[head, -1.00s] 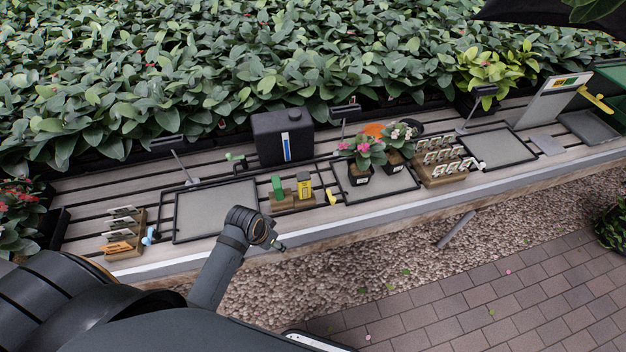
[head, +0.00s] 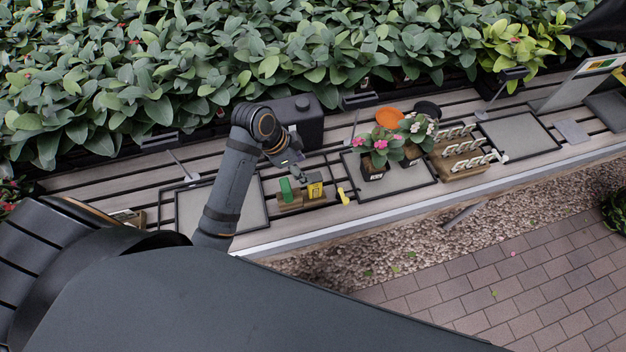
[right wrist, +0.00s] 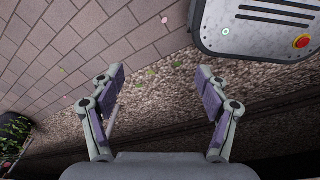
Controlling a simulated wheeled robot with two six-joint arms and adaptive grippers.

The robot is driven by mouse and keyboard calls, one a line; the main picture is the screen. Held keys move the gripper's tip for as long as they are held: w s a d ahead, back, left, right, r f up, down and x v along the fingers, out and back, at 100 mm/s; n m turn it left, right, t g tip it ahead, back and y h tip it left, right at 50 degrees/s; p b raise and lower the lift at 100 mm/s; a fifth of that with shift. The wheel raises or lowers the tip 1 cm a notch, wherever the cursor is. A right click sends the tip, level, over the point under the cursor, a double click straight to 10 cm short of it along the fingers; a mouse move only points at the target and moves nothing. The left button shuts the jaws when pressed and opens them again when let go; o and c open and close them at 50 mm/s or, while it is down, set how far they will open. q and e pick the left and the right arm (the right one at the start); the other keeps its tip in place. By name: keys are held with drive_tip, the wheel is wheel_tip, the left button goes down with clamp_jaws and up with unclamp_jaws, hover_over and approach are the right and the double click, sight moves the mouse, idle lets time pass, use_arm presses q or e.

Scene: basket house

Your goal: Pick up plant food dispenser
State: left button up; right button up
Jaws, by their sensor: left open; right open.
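A small wooden holder on the slatted bench carries a green item (head: 286,190) and a yellow labelled item (head: 315,186). I cannot tell for sure which is the plant food dispenser. My left gripper (head: 290,160) is open and empty. In the picture it appears just above the holder, in front of a black canister (head: 308,125), which its arm partly hides. It appears apart from both items. My right gripper (right wrist: 160,82) is open and empty in the right wrist view, above gravel and paving.
Two potted flowers (head: 374,165) stand on a framed mat right of the holder. A yellow-handled tool (head: 344,196) lies between. A rack (head: 462,160) of pale-handled items and an orange dish (head: 389,117) are further right. My left arm covers part of another mat (head: 258,210).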

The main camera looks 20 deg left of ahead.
sight(313, 177)
use_arm(q)
drive_tip(key=x, duration=0.3)
drive_tip(key=shift+s+d+r, duration=0.1)
drive_tip(key=shift+s+d, duration=0.05)
drive_tip(key=shift+s, duration=0.05)
drive_tip(key=x, duration=0.1)
drive_tip(key=p+x, duration=0.1)
drive_tip(key=shift+w+f, duration=0.3)
drive_tip(key=x, duration=0.3)
drive_tip(key=shift+w+f+p, duration=0.15)
drive_tip(key=shift+f+p, duration=0.1)
drive_tip(key=shift+p, duration=0.1)
drive_tip(key=shift+f, duration=0.1)
drive_tip(key=shift+c, duration=1.4)
clamp_jaws()
use_arm(e)
drive_tip(key=shift+s+d+r, duration=0.15)
drive_tip(key=shift+r, duration=0.3)
drive_tip(key=shift+s+d+r, duration=0.15)
drive_tip(key=shift+r, duration=0.3)
